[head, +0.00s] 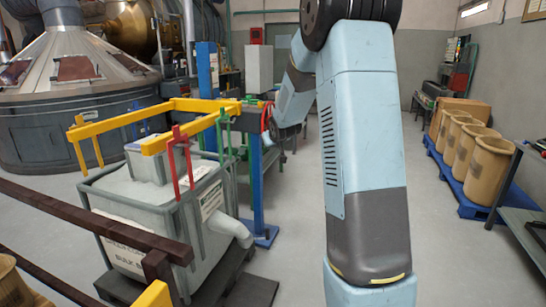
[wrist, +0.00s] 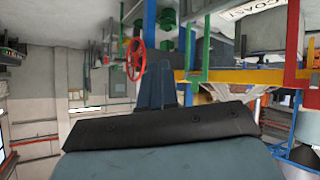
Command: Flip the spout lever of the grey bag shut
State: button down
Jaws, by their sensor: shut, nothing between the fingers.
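The grey bag (head: 150,205) sits in a grey frame at the lower left of the head view, with printed labels on its sides. A pale spout (head: 235,232) sticks out from its right side and slopes down. I cannot make out a lever on the spout. My gripper (wrist: 155,68) shows in the wrist view, its fingers shut and empty, touching nothing I can see. In the head view my arm reaches back past the bag's right side, and the gripper itself cannot be clearly made out. The wrist view is turned and does not clearly show the spout.
A yellow lifting frame (head: 150,120) with red and green hooks hangs over the bag. A blue post (head: 257,180) stands right of it. A red handwheel (wrist: 136,58) shows in the wrist view. Tan bins (head: 490,160) stand on a blue pallet at right. A brown rail (head: 130,228) crosses in front.

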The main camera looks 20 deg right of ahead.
jog(key=s+a+r+g, duration=0.1)
jog(key=s+a+r, duration=0.25)
jog(key=s, duration=0.45)
jog(key=s+a+r+g, duration=0.1)
jog(key=s+a+r, duration=0.1)
jog(key=s+r, duration=0.35)
jog(key=s+a+r+g, duration=0.1)
jog(key=s+a+r, duration=0.1)
jog(key=s, duration=0.7)
jog(key=s+a+g, duration=0.1)
jog(key=s+a, duration=0.1)
jog(key=s, duration=1)
jog(key=s+a+f+g+y, duration=0.1)
jog(key=s+a, duration=0.2)
jog(key=s, duration=0.9)
jog(key=shift+s+a+m+y, duration=0.15)
jog(key=shift+a+m+y, duration=0.15)
jog(key=shift+a+m, duration=0.1)
